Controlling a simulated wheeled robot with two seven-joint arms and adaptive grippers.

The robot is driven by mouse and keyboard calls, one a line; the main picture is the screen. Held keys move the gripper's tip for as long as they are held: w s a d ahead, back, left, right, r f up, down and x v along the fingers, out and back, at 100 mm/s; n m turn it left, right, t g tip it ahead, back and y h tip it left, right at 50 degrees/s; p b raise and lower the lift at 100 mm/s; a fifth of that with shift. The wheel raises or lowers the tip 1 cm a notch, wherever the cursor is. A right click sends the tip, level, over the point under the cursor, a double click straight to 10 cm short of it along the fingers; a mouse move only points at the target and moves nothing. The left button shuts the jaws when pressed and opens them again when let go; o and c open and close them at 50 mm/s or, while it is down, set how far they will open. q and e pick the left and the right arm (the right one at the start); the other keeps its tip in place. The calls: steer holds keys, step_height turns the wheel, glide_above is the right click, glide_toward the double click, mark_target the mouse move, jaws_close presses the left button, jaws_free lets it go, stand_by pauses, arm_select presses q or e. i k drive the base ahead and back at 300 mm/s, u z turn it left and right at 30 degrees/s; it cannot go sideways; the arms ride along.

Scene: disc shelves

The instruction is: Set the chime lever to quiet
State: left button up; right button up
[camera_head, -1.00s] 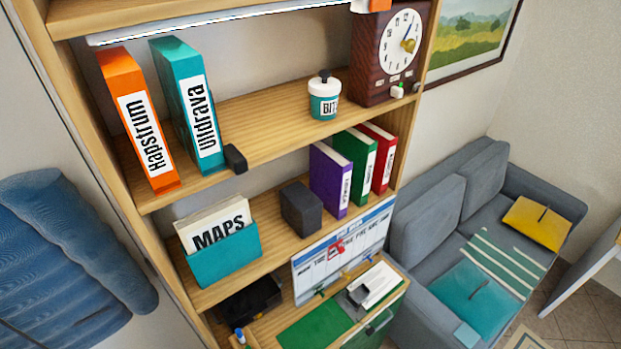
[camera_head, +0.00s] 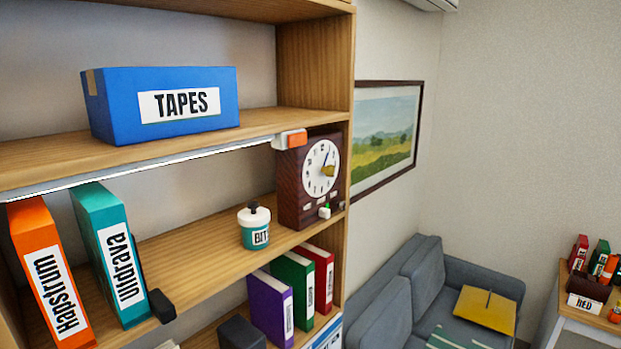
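A dark wooden clock (camera_head: 296,190) with a white round face stands at the right end of the middle shelf. Low on its front, near the right corner, is a small lever with a white and green tip (camera_head: 324,211). Small pale labels sit beside the lever, too small to read, so I cannot tell its setting. Neither of my grippers shows in this view.
A white and teal jar (camera_head: 254,228) stands left of the clock. Binders and a blue TAPES box (camera_head: 160,104) fill other shelves. A grey sofa (camera_head: 400,290) stands to the right.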

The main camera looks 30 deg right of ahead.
mark_target(325, 212)
steer(key=u, duration=1.5)
steer(key=k, duration=1.3)
steer(key=z, duration=1.4)
steer(key=i, duration=1.05)
